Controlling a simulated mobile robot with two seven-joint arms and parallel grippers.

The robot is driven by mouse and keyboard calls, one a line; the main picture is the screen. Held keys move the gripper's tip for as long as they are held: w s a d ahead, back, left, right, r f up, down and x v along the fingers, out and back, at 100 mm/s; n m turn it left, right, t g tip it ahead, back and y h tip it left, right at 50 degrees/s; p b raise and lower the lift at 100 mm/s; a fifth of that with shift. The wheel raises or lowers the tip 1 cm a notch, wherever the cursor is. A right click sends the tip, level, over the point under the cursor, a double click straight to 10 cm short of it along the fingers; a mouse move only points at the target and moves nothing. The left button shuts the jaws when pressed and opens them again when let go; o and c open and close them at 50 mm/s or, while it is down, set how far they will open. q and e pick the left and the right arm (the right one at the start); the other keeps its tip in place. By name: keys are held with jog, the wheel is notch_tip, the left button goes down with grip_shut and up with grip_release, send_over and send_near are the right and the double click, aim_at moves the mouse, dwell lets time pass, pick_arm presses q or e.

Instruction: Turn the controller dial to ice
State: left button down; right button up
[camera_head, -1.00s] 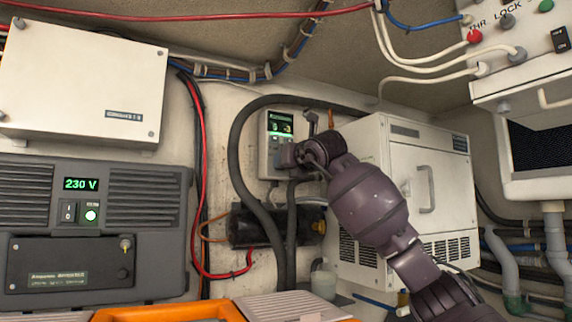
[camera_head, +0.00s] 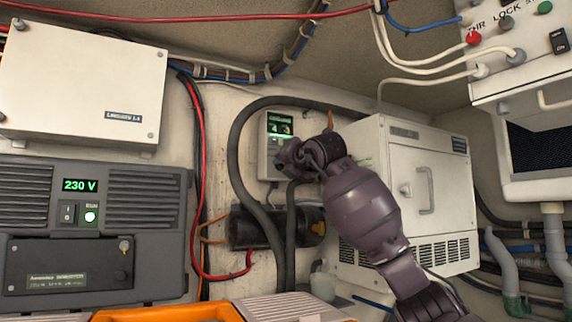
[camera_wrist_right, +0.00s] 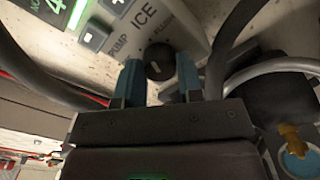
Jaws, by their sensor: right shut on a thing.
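The controller (camera_head: 270,160) is a pale wall box with a lit green display, partly hidden behind my right gripper in the head view. In the right wrist view its dark round dial (camera_wrist_right: 158,66) sits below the printed word ICE, with PUMP and FLUSH labels to either side. My right gripper (camera_wrist_right: 158,80) has its two teal fingers on either side of the dial and is shut on it. I cannot clearly read which label the dial's mark points to. My left gripper is not in view.
A thick black hose (camera_head: 237,160) loops close around the controller's left side. A white cabinet (camera_head: 428,190) stands right of it, and a black cylinder (camera_head: 250,228) lies below. A grey 230 V unit (camera_head: 95,235) is at left.

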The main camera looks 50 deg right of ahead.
dwell(0.3)
jog(key=o, duration=0.9)
jog(key=v, duration=1)
jog(key=shift+s+a+r, duration=0.1)
jog(key=shift+s, duration=0.3)
